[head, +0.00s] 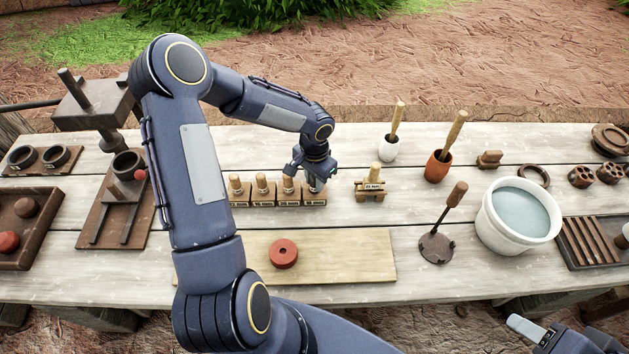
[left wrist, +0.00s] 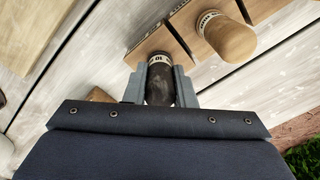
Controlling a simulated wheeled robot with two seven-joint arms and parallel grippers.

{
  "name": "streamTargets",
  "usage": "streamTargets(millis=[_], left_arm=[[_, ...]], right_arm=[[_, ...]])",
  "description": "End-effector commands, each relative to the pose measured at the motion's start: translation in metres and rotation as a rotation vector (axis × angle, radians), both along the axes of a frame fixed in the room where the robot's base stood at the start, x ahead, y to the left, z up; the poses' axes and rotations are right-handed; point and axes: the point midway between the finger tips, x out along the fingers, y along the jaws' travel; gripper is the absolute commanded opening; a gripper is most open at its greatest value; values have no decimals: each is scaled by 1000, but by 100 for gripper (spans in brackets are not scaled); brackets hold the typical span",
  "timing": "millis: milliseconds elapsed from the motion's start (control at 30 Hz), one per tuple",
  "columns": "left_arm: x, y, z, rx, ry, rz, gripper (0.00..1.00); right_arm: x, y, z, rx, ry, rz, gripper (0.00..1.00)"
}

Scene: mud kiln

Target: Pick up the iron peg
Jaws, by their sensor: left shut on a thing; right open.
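The iron peg (left wrist: 160,82) is dark, with a pale marked band, and sits between my left gripper's two fingers in the left wrist view. My left gripper (head: 313,181) is shut on it at the right end of a row of wooden blocks (head: 264,200). The gripper mostly hides the peg in the head view. I cannot tell whether the peg is clear of its block. A pale wooden peg (left wrist: 228,38) stands in the neighbouring block. My right gripper (head: 538,334) is open at the bottom right, partly cut off by the frame.
A small labelled wooden stand (head: 369,190) with a peg is just right of the row. A board (head: 345,258) with a red disc (head: 283,253) lies in front. A white bucket (head: 490,225) of water and a round-based dark tool (head: 436,248) stand further right.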

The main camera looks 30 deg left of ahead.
Motion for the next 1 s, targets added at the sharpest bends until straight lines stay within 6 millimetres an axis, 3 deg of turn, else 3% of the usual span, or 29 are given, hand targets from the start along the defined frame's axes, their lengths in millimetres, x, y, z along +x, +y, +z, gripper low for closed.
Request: streamTargets(millis=[233,400,467,700,1000], left_arm=[[0,0,12,0,-1,1,0],[1,0,40,1,-2,0,0],[-9,-3,48,2,-3,-2,0],[-49,-15,100,2,-3,-3,0],[-113,-34,122,1,-1,-1,0]], right_arm=[[0,0,9,0,0,0,48],[0,0,28,0,0,0,48],[0,0,30,0,0,0,48],[0,0,57,0,0,0,48],[0,0,58,0,0,0,48]])
